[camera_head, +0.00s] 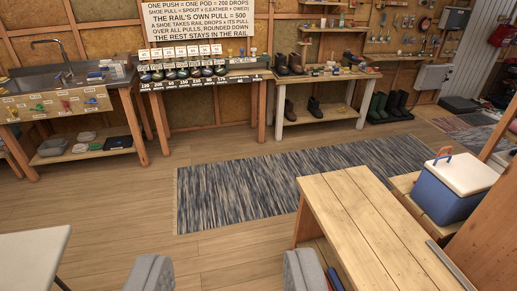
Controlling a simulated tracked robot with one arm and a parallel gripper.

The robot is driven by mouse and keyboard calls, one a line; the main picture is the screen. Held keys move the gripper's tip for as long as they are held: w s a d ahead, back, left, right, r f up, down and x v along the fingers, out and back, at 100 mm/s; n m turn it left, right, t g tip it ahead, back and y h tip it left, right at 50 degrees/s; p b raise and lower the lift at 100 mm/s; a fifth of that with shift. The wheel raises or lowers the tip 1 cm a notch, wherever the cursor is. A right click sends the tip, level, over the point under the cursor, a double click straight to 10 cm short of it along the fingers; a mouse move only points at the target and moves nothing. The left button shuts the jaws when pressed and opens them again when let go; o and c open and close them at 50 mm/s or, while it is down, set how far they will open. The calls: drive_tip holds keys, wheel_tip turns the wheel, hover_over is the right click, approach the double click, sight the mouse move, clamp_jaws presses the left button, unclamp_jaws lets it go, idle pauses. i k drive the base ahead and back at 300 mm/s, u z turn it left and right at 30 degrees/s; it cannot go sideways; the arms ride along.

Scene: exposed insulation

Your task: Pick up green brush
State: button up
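My gripper (226,274) shows at the bottom edge as two grey fingers set wide apart. It is open, with only wood floor visible between the fingers. I cannot pick out a green brush for certain. A small green item (40,108) sits on the front panel of the sink bench at the left, beside red and yellow items; it is too small to tell what it is. My gripper is far from that bench, across the floor.
A wooden table (350,215) stands close at right, with a blue cooler (455,188) beyond it. A pale tabletop (30,258) is at lower left. A grey striped rug (270,182) lies on open floor. The sink bench (65,90) and boot bench (320,76) line the back wall.

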sight(315, 73)
drive_tip(key=z, duration=0.05)
drive_tip(key=i, duration=6.45)
drive_tip(key=z, duration=1.9)
drive_tip(key=i, duration=0.4)
